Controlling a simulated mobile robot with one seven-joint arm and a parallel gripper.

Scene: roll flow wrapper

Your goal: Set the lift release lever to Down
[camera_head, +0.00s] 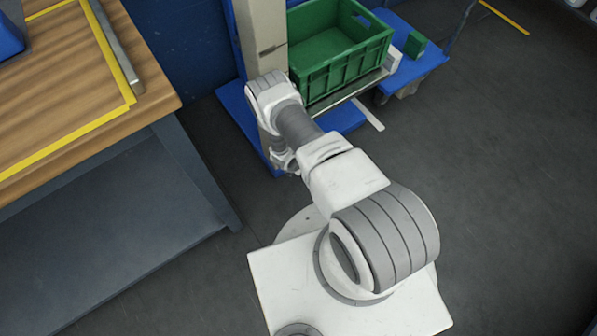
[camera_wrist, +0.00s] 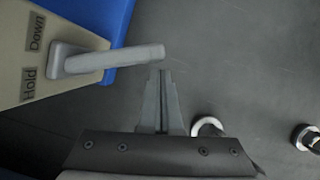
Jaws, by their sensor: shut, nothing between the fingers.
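The grey lift release lever (camera_wrist: 110,60) sticks out from a beige panel (camera_wrist: 12,75) in the wrist view. Its base lies between the "Down" label (camera_wrist: 35,32) and the "Hold" label (camera_wrist: 29,83), and I cannot tell which it is set to. My gripper (camera_wrist: 162,74) is shut and empty, its fingertips just below the lever's free end in the picture. Contact is not clear. In the head view the lift's beige column (camera_head: 262,35) stands on a blue base (camera_head: 236,103), with my arm in front. The lever and gripper cannot be made out there.
A green crate (camera_head: 319,88) sits on the lift's platform, beside a blue cart (camera_head: 425,65) holding a small green block (camera_head: 414,43). A wooden-topped bench (camera_head: 60,75) stands at the left. The dark floor at the right is clear.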

